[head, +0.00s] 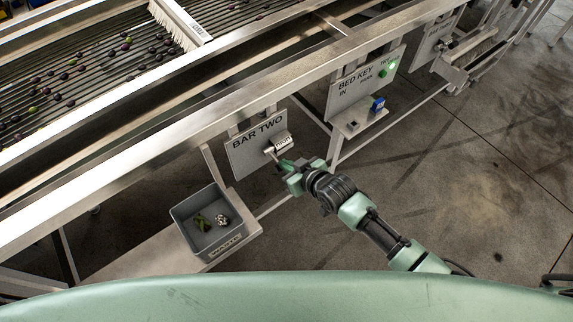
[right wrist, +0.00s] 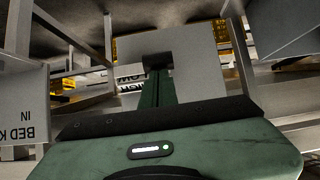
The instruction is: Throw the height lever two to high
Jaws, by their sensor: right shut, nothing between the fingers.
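The BAR TWO plate (head: 246,158) hangs below the machine's rail. A pale piece marked HIGH (head: 284,143) shows on its right part, and a small light lever end (head: 269,151) shows beside it. My right gripper (head: 283,162) is shut and empty, its tips close in front of the lever. In the right wrist view the shut fingers (right wrist: 158,88) point at the plate (right wrist: 200,72), with a dark block (right wrist: 157,61) at their tips. The lettering (right wrist: 130,84) is upside down and partly hidden there. I cannot tell whether the fingers touch the lever. My left gripper is not in view.
The BED KEY panel (head: 350,92) with a lit green lamp (head: 393,65) and a small shelf (head: 350,130) stands to the right. A grey WASTE bin (head: 183,213) stands below left. Dark and green fruit lies on the rollers (head: 110,60). Open floor (head: 480,170) lies at right.

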